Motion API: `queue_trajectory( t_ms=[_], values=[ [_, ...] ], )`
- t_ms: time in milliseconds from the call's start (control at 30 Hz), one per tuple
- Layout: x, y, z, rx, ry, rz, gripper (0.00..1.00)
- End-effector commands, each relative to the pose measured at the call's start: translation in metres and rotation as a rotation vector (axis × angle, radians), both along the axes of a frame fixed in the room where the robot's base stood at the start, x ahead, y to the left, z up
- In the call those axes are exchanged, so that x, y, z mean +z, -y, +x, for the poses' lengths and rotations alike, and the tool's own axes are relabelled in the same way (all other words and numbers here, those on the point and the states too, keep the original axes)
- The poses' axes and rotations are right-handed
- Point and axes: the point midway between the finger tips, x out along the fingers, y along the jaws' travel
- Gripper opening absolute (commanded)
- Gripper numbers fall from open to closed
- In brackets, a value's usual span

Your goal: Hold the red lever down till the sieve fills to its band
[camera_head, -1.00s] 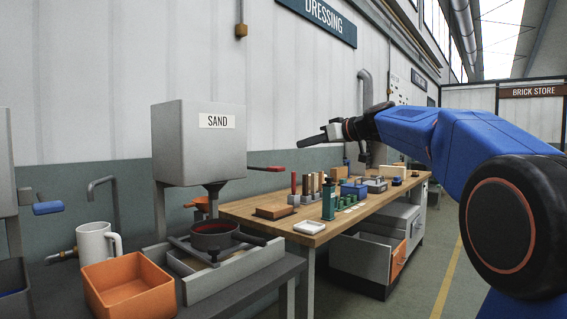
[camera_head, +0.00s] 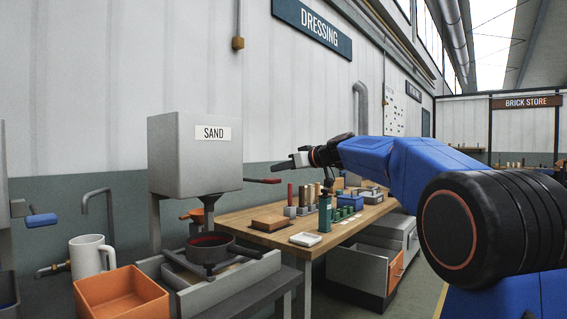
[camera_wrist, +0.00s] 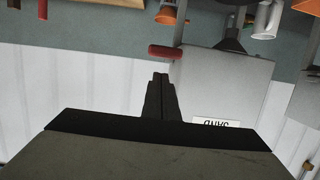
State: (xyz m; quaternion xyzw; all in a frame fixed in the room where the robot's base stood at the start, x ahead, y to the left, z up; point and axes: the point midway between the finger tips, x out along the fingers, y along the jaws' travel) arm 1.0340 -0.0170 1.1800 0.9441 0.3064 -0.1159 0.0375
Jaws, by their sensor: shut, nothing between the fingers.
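The red lever (camera_head: 262,181) sticks out to the right from the grey sand hopper (camera_head: 195,160). The dark round sieve (camera_head: 210,247), with a reddish line inside, sits on a frame below the hopper's spout. How much sand it holds is not clear. My gripper (camera_head: 277,166) is shut and empty, a little above and right of the lever's end in the head view. In the wrist view, which looks upside down, the closed fingertips (camera_wrist: 160,76) point towards the red lever (camera_wrist: 164,52), with an apparent gap between them.
An orange bin (camera_head: 120,297) and a white mug (camera_head: 90,256) stand left of the sieve's tray (camera_head: 232,283). A wooden bench (camera_head: 240,222) with a wooden block, posts and a green bottle lies to the right. A wall is behind.

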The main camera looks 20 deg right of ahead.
Motion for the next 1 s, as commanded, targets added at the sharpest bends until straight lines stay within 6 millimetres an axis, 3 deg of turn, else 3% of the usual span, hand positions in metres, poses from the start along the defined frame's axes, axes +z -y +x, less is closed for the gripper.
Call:
queue_trajectory(
  t_ms=[200,667,1000],
  values=[
    [-0.017,0.0,0.0,0.001,-0.001,0.0,0.0],
    [-0.023,0.0,0.0,0.0,-0.001,0.0,0.0],
    [-0.088,0.0,0.0,0.0,-0.004,0.0,0.0]
  ],
)
